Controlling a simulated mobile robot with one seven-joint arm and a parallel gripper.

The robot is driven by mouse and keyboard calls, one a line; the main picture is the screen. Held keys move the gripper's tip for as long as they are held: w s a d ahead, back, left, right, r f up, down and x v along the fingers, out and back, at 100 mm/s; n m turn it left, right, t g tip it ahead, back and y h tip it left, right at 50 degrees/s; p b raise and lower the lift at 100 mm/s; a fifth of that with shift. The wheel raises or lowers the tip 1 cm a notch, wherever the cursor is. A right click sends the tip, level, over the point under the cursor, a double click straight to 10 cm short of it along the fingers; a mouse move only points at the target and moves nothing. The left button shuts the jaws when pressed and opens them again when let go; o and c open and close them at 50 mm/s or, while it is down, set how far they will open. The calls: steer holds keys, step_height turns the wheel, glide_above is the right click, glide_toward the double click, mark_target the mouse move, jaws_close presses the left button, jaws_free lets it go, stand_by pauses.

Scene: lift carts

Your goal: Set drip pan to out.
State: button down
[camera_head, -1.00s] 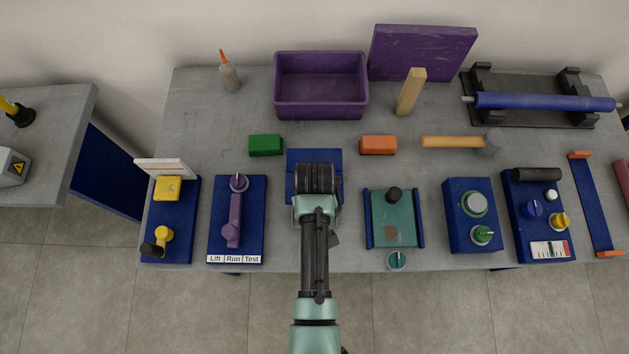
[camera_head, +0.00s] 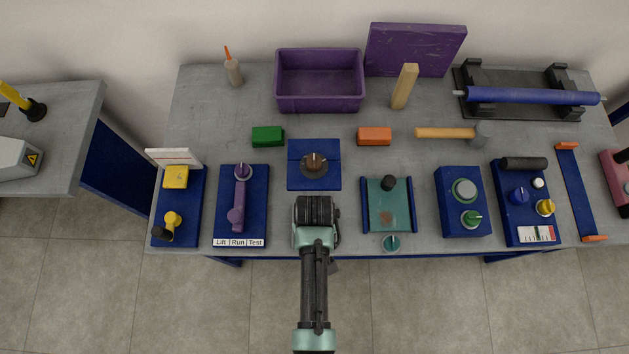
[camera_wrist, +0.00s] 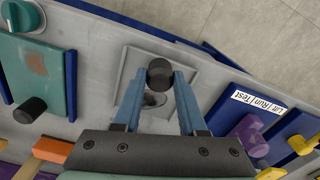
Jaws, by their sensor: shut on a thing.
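A flat grey square pan (camera_wrist: 204,84) with a dark round patch and an upright black knob (camera_wrist: 160,72) shows in the wrist view; I take it to be the drip pan. My gripper (camera_wrist: 162,76) has its two blue fingers closed on the black knob. In the head view my gripper (camera_head: 315,212) is over the front part of the table and hides most of the pan. Behind it, apart from it, is a blue block (camera_head: 300,180) with a round brown and black dial (camera_head: 314,164). The wrist view does not show this block clearly.
Left of my gripper is a blue panel with a purple lever (camera_head: 239,200). Right of it is a teal plate (camera_head: 377,212) with blue rails and a black knob. Green (camera_head: 268,136) and orange (camera_head: 374,136) blocks lie behind. The table's front edge (camera_head: 270,252) is close.

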steer(key=c, duration=0.7)
jaws_free()
steer(key=shift+s+f, duration=0.15)
steer(key=shift+s, duration=0.1)
steer(key=shift+c, duration=0.2)
steer(key=shift+w, duration=0.1)
steer(key=shift+r, duration=0.4)
step_height(320, 180, up, 12)
steer(key=b, duration=0.1)
steer(key=shift+r, duration=0.15)
